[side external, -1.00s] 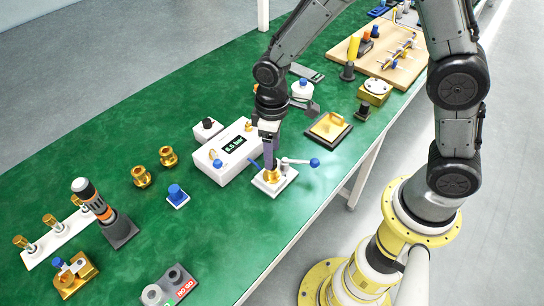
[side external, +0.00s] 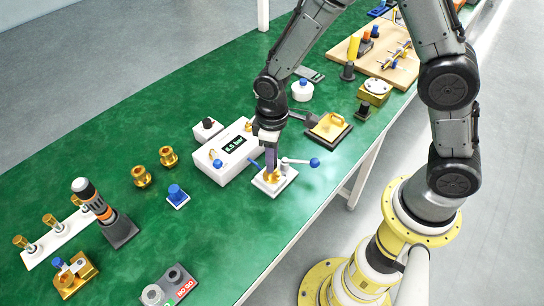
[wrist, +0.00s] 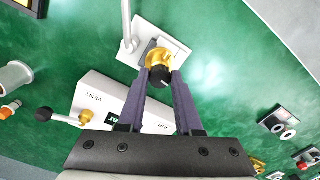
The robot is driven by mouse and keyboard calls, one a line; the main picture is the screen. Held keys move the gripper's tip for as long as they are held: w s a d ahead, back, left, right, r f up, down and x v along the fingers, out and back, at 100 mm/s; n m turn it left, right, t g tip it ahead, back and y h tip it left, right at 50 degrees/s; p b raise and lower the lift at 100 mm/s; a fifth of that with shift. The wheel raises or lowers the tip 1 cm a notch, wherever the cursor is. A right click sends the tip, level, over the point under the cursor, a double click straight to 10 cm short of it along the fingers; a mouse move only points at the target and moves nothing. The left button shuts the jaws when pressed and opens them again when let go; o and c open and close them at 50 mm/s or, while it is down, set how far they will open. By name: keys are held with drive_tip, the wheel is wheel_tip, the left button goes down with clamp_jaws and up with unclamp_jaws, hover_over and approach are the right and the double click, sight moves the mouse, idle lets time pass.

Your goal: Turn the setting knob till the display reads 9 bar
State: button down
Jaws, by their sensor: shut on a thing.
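The display (side external: 234,144) on the white box (side external: 228,165) shows green digits that look like 8.5 bar, but the first digit is too small to be sure of. The setting knob (wrist: 160,75) is a dark cap on a gold body, which stands on a white square plate (side external: 282,184) in front of the box. My gripper (side external: 271,168) points down over the plate and is shut on the knob. In the wrist view its two fingers (wrist: 160,82) sit on either side of the dark cap. The fingers partly hide the knob in the side view.
A lever with a blue ball end (side external: 314,162) sticks out to the right from the plate. A small white box with a black knob (side external: 207,125) stands behind the display box. A gold-topped black pad (side external: 328,127) lies to the right.

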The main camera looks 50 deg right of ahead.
drive_tip(key=shift+m, duration=0.7)
drive_tip(key=m, duration=1)
idle(0.4)
drive_tip(key=shift+m, duration=0.3)
drive_tip(key=c, duration=0.6)
unclamp_jaws()
drive_tip(key=shift+r, duration=0.1)
